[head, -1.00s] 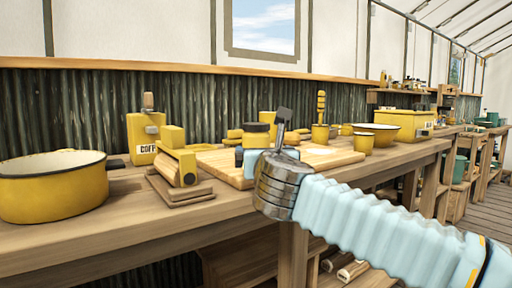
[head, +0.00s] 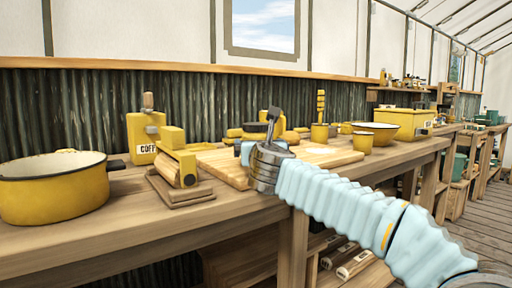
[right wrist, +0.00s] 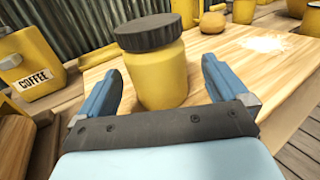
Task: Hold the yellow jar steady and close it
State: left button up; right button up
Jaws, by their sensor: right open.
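The yellow jar (right wrist: 157,78) stands upright on the wooden board in the right wrist view. A dark ribbed lid (right wrist: 148,32) sits on its top; I cannot tell how tightly. My right gripper (right wrist: 160,76) is open, with one blue finger on each side of the jar's lower body. A gap shows between the right finger and the jar; the left finger is close to it. In the head view my right gripper (head: 246,151) hides most of the jar, and the dark lid (head: 254,127) shows just above it. My left gripper is in neither view.
The wooden board (head: 226,170) lies on the workbench. A yellow press-like device (head: 178,165), a coffee box (head: 143,135) and a large pot (head: 52,190) stand to the left. A yellow mug (head: 362,142) and bowl (head: 376,130) stand right. Pale powder lies on the board.

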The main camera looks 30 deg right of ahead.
jog(key=x, duration=0.4)
jog(key=shift+w+a+r+p, duration=0.1)
jog(key=shift+a+r+p, duration=0.1)
jog(key=shift+p, duration=0.2)
jog(key=shift+w+d+f, duration=0.1)
jog(key=shift+w+d, duration=0.1)
jog(key=shift+w, duration=0.15)
